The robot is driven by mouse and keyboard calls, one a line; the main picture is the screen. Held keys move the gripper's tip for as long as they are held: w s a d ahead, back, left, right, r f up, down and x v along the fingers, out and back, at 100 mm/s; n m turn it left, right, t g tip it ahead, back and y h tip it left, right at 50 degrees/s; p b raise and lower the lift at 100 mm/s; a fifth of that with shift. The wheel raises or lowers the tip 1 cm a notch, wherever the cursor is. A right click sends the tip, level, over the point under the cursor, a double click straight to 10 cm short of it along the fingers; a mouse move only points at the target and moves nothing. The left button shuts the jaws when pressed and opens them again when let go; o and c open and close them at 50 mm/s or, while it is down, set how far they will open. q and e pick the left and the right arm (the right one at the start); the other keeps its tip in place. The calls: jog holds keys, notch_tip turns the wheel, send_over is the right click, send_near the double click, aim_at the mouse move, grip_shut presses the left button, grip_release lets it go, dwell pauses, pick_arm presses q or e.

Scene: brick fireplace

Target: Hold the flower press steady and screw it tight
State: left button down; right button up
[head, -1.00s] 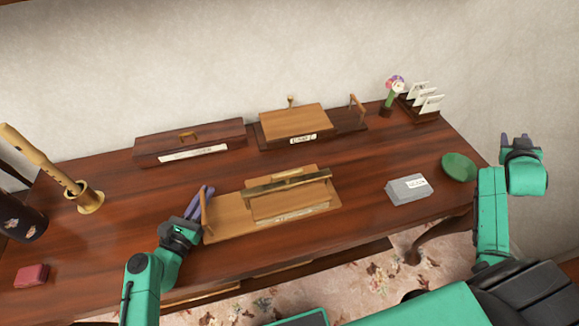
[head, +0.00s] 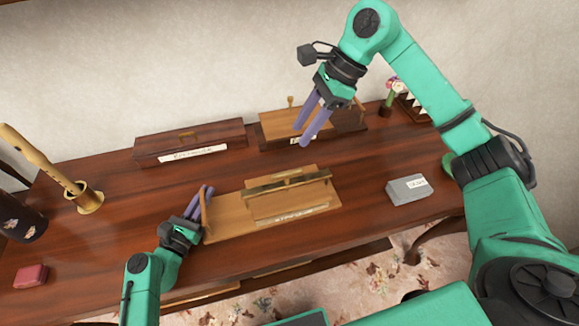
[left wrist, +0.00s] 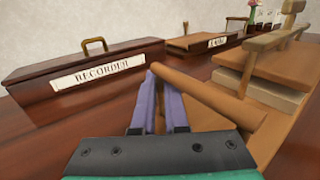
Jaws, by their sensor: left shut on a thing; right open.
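The flower press (head: 228,222) lies near the table's front edge, a light wooden board with a smaller block under a dark crossbar (head: 287,184). It also shows at the right of the left wrist view (left wrist: 268,95). A wooden rail stands at its left end. My left gripper (head: 205,196) is shut on this rail; its purple fingers show in the left wrist view (left wrist: 163,100), where the contact is partly hidden. My right gripper (head: 303,135) is open and empty, pointing down in the air above and behind the press. The gap between its fingers looks narrow from here.
A long dark box labelled RECORDER (head: 190,142) and a second wooden stand (head: 272,122) are at the back. A grey box (head: 408,190) is right of the press. A brass holder (head: 88,200) and a red box (head: 30,276) are at left.

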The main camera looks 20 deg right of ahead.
aim_at(287, 172)
jog(key=shift+h, duration=0.5)
jog(key=x, duration=0.8)
jog(key=d+x, duration=0.1)
jog(key=x, duration=0.3)
jog(key=shift+s+f, duration=0.4)
grip_shut()
